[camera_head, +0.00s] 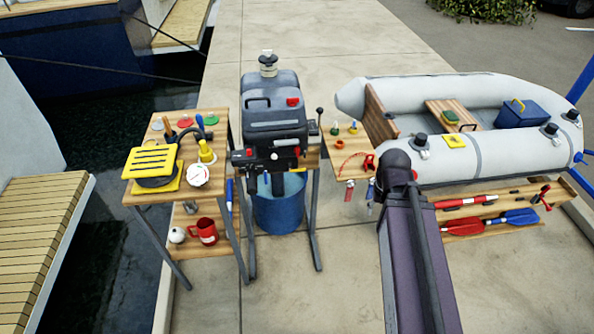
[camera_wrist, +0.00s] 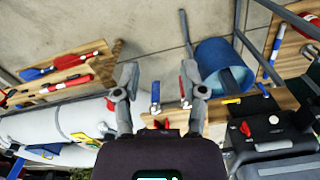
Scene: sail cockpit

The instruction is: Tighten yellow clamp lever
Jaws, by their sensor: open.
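The outboard motor (camera_head: 273,125) is dark grey and hangs on a wooden-topped stand. A small yellow lever (camera_head: 298,170) shows low at its right, above a blue bucket (camera_head: 278,205). In the wrist view the yellow lever (camera_wrist: 232,101) lies right of my gripper, by the wooden board and the dark motor (camera_wrist: 275,135). My gripper (camera_wrist: 160,82) is open, its two fingers apart and clear of the lever. In the head view my arm stands right of the motor and hides the gripper. How far the lever is turned cannot be told.
A small side table (camera_head: 345,150) with hanging red and blue-handled tools stands between motor and arm. A white inflatable boat (camera_head: 490,90) and a plank with paddles (camera_head: 490,222) lie right. A cluttered wooden table (camera_head: 150,195) stands left. Bare concrete (camera_head: 330,290) lies in front.

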